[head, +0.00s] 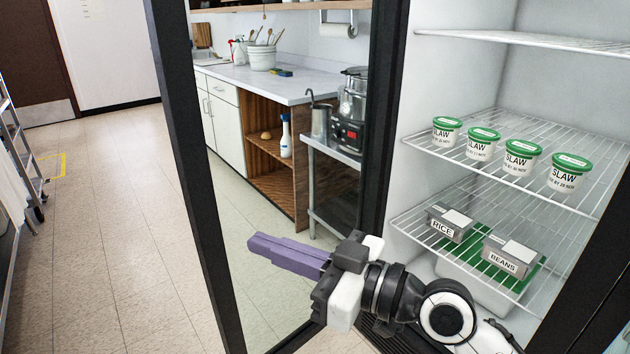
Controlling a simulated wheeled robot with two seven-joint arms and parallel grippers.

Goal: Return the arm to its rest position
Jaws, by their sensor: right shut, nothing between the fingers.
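My right gripper (258,247) is in the lower middle of the head view, its arm coming in from the lower right. Its purple fingers are together and empty, pointing left. It is in front of the glass of the open fridge door (178,130) and apart from the containers in the fridge. My left gripper is not in view.
Below are a rice container (449,224) and a beans container (508,257). A counter (285,88) stands beyond the door glass. Tiled floor (115,220) is clear at left, beside a ladder (20,150).

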